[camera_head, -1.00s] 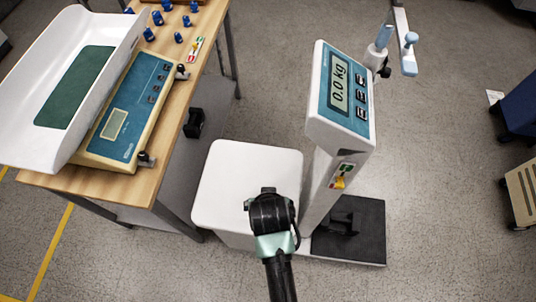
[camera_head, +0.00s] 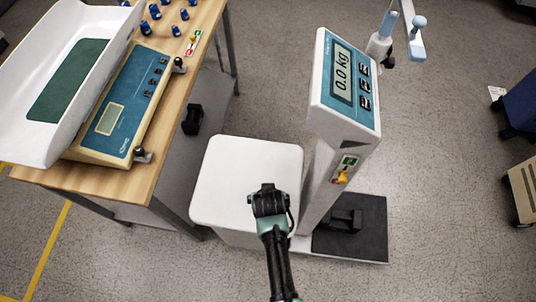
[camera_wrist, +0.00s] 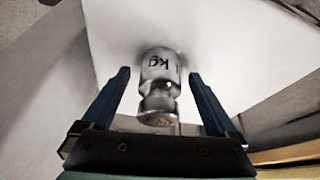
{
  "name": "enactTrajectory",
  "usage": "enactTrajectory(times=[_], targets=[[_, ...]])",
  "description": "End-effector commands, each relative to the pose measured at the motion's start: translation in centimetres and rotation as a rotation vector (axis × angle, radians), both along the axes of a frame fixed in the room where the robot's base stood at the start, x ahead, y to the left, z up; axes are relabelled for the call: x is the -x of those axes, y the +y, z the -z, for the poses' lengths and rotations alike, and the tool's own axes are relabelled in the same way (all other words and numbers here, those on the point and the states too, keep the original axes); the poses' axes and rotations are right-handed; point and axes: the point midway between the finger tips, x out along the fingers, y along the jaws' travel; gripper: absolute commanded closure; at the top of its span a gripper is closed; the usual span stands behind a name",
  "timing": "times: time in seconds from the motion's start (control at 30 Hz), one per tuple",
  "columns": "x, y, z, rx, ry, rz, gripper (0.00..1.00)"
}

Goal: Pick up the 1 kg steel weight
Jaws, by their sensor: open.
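The steel weight (camera_wrist: 160,68) is a shiny metal cylinder with a narrow neck and a round knob, marked "kg" upside down in the wrist view. It is against a white surface, and its knob end points towards my gripper. My gripper (camera_wrist: 160,75) is open, with one dark blue finger on each side of the weight and gaps between. In the head view my gripper (camera_head: 268,201) is over the white seat-like platform (camera_head: 237,165), near its front right. The weight is hidden there behind my gripper and arm.
A scale column with a display reading 0.0 kg (camera_head: 343,85) stands close right of my gripper. Left is a wooden table (camera_head: 108,180) with a blue-faced baby scale (camera_head: 122,110) and several blue objects (camera_head: 146,27). A black base plate (camera_head: 365,230) lies on the floor.

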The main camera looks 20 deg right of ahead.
Motion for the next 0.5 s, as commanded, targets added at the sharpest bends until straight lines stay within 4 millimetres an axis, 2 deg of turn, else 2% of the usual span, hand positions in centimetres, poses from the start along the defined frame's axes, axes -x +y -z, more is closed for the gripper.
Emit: enactTrajectory(times=[0.1, 0.33, 0.37, 0.5], targets=[[-0.27, -0.12, 0.67, 0.0, -0.001, 0.0, 0.06], [-0.28, -0.12, 0.69, 0.0, -0.001, 0.0, 0.06], [-0.28, -0.12, 0.68, 0.0, -0.001, 0.0, 0.1], [-0.27, -0.12, 0.67, 0.0, -0.001, 0.0, 0.35]])
